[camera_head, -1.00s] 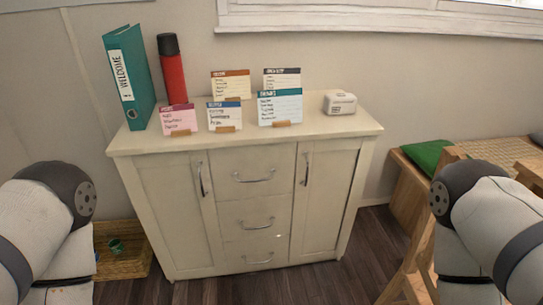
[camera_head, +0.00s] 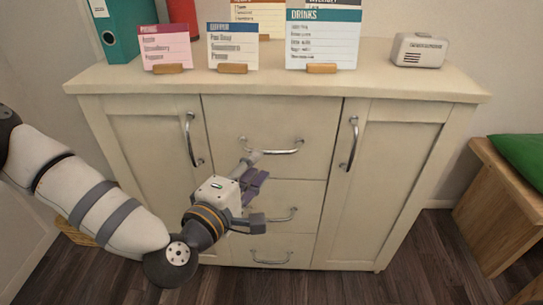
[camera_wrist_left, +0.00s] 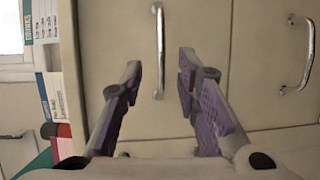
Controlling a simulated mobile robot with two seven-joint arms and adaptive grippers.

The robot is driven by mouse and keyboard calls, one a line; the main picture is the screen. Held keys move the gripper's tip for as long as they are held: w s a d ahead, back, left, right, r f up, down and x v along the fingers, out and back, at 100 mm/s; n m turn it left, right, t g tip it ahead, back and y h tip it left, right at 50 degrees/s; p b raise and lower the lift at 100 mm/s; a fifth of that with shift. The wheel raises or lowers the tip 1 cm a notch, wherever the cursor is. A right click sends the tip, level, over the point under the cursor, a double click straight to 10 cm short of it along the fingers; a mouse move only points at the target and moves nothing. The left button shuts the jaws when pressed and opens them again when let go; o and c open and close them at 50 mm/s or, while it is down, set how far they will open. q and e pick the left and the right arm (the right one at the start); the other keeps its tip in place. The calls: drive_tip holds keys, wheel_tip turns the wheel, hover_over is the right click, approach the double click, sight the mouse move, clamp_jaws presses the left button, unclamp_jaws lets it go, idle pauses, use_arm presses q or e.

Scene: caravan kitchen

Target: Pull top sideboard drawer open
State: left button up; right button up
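The cream sideboard (camera_head: 98,86) stands ahead with three drawers between two doors. Its top drawer (camera_head: 230,118) looks shut, flush with the front. The drawer's curved metal handle (camera_head: 284,151) shows in the head view, its left part close to my gripper. My left gripper (camera_head: 262,168) is in front of the drawers, just below that handle. In the left wrist view my left gripper (camera_wrist_left: 160,70) is open and empty, with the top drawer handle (camera_wrist_left: 159,40) lined up between its fingertips. I cannot tell whether the fingers touch it. My right gripper is out of view.
Door handles (camera_head: 192,140) and (camera_head: 349,144) flank the drawers. The middle drawer handle (camera_head: 285,215) lies just below my gripper. A wooden bench (camera_head: 490,215) is at the right.

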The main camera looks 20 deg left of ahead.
sight(269, 154)
use_arm(q)
drive_tip(key=w, duration=0.4)
drive_tip(key=w+d+f+b, duration=0.1)
drive_tip(key=w, duration=0.2)
drive_tip(key=shift+c, duration=0.5)
clamp_jaws()
